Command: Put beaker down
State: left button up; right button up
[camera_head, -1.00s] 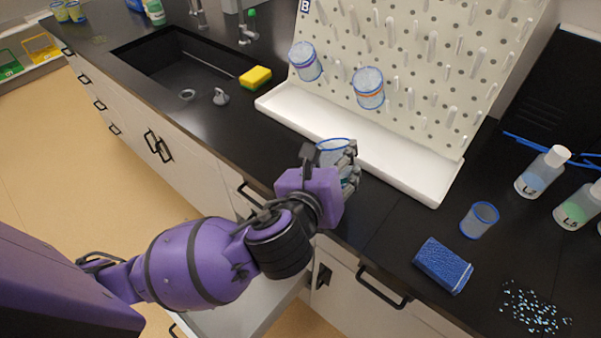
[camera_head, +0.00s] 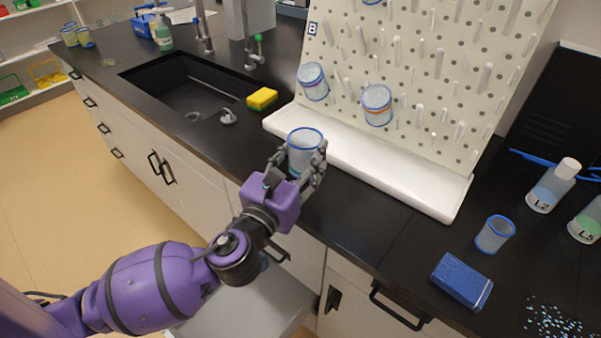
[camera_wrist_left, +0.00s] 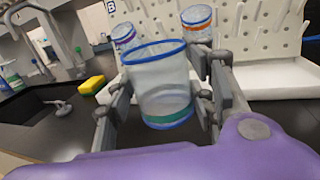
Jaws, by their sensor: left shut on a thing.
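A clear beaker with a blue rim and a green band near its base (camera_head: 305,150) is held upright in my left gripper (camera_head: 296,172). The fingers are shut on both sides of it, in front of the drying rack's white tray. In the left wrist view the beaker (camera_wrist_left: 160,85) fills the middle, between the fingers of my gripper (camera_wrist_left: 165,100). I cannot tell whether its base touches the black counter (camera_head: 350,225). My right gripper is not in view.
A pegboard rack (camera_head: 420,70) with a white tray (camera_head: 360,165) stands behind, holding beakers (camera_head: 377,105). A yellow sponge (camera_head: 262,99) and sink (camera_head: 190,85) are at left. Another beaker (camera_head: 495,234), a blue sponge (camera_head: 462,280), bottles (camera_head: 553,186) and scattered shards (camera_head: 553,322) are at right.

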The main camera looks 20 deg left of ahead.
aim_at(299, 171)
pick_arm(q)
jog(key=w+f, duration=0.1)
jog(key=w+a+f, duration=0.1)
jog(key=f, duration=0.2)
jog(key=shift+w+a+f+b, duration=0.1)
jog(key=shift+w+a+b, duration=0.15)
jog(key=shift+w+b, duration=0.15)
notch_tip(299, 171, down, 3)
jog(key=shift+w+f+b, duration=0.1)
jog(key=shift+f+b, duration=0.1)
jog(key=shift+b, duration=0.3)
jog(key=shift+r, duration=0.15)
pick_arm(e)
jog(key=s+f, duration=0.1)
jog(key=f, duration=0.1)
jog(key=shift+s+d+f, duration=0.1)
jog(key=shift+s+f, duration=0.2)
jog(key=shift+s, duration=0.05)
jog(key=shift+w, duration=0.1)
pick_arm(q)
jog(key=shift+f, duration=0.2)
jog(key=o, duration=1)
jog(key=shift+o, duration=0.6)
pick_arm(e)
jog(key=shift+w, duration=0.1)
